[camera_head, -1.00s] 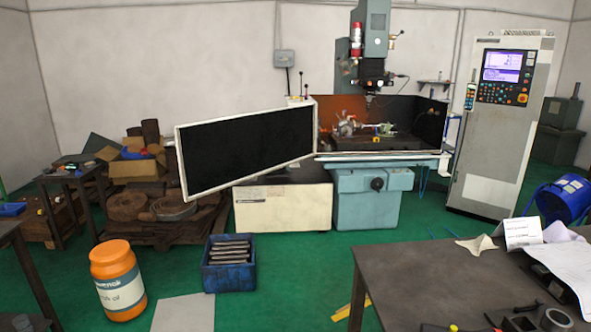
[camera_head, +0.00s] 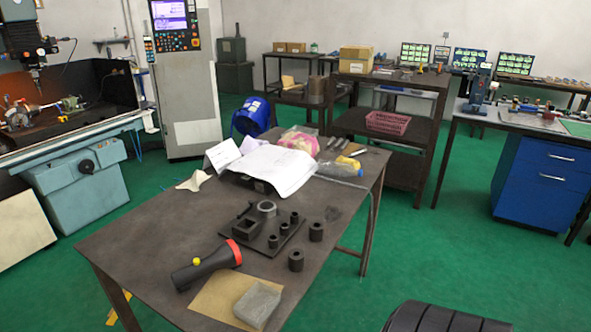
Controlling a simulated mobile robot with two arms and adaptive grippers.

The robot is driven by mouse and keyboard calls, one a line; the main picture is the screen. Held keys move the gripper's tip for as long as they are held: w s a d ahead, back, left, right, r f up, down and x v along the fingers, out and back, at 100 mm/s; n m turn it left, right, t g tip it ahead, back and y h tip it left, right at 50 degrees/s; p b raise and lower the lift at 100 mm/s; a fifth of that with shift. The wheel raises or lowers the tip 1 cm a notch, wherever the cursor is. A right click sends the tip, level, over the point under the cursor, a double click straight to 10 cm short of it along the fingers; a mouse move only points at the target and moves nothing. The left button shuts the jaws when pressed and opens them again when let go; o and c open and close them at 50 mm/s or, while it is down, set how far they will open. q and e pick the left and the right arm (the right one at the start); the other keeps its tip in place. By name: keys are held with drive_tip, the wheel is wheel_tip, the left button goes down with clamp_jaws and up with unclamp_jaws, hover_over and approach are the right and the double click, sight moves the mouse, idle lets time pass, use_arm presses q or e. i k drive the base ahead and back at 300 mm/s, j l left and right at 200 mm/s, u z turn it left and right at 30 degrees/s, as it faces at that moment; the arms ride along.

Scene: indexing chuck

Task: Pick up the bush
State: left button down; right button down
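Several dark grey cylindrical bushes are on the brown table (camera_head: 140,243). One bush (camera_head: 296,261) stands upright near the table's right side, and another bush (camera_head: 316,232) stands just behind it. Smaller dark cylinders (camera_head: 273,241) stand on a flat black plate (camera_head: 258,246) to their left. A larger grey ring (camera_head: 267,208) is at the plate's back. Which one the task means, I cannot tell. Neither of my grippers shows in the head view.
A black flashlight (camera_head: 208,264) with a red ring and a grey block (camera_head: 258,303) on brown paper (camera_head: 212,296) lie at the front. White papers (camera_head: 277,168) and bags are at the back. A machine control cabinet (camera_head: 187,95) stands behind.

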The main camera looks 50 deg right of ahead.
sight(316, 234)
drive_tip(key=z, duration=1.7)
drive_tip(key=l+u, duration=0.2)
drive_tip(key=i+j, duration=0.05)
